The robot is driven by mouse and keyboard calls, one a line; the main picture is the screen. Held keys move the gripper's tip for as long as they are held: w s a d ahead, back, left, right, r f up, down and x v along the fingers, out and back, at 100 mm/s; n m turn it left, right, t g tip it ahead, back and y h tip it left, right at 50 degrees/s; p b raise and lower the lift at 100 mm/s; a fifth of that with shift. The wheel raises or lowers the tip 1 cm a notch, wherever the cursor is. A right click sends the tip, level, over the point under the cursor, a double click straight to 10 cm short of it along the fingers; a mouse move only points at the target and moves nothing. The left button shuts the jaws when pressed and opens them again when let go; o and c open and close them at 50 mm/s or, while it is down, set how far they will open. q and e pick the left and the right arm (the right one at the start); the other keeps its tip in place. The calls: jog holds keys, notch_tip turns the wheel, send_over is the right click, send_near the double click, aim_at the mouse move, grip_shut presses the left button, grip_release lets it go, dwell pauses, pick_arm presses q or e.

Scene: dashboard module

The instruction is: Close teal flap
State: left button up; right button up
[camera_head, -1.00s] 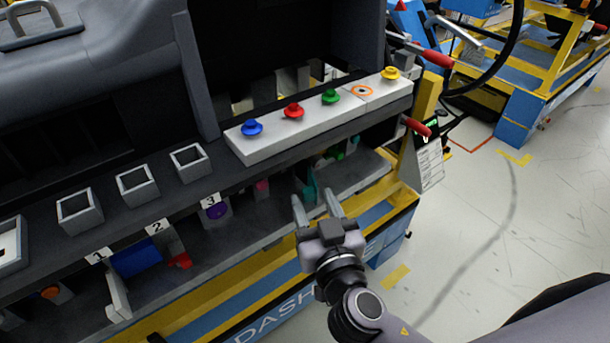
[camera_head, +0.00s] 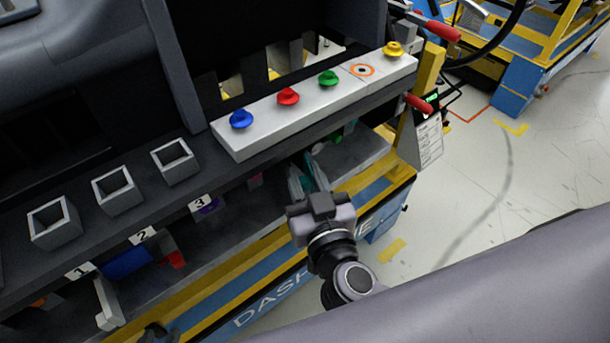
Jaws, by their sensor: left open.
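The teal flap (camera_head: 309,178) is on the lower shelf below the button strip, mostly hidden by my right gripper. My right gripper (camera_head: 306,170) reaches in under the ledge at the flap. Its fingers stand a little apart, with teal showing at and between them. I cannot tell whether they pinch the flap or only touch it. My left gripper (camera_head: 158,333) shows only as a dark part at the bottom edge, open, well away from the flap.
A white strip (camera_head: 250,145) with blue, red, green and yellow buttons lies on the ledge just above my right gripper. Square sockets (camera_head: 117,194) stand to the left. A blue block (camera_head: 128,262) and a red piece lie on the lower shelf. A yellow rail (camera_head: 230,273) runs below.

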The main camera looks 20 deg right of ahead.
jog(key=shift+c, duration=1.4)
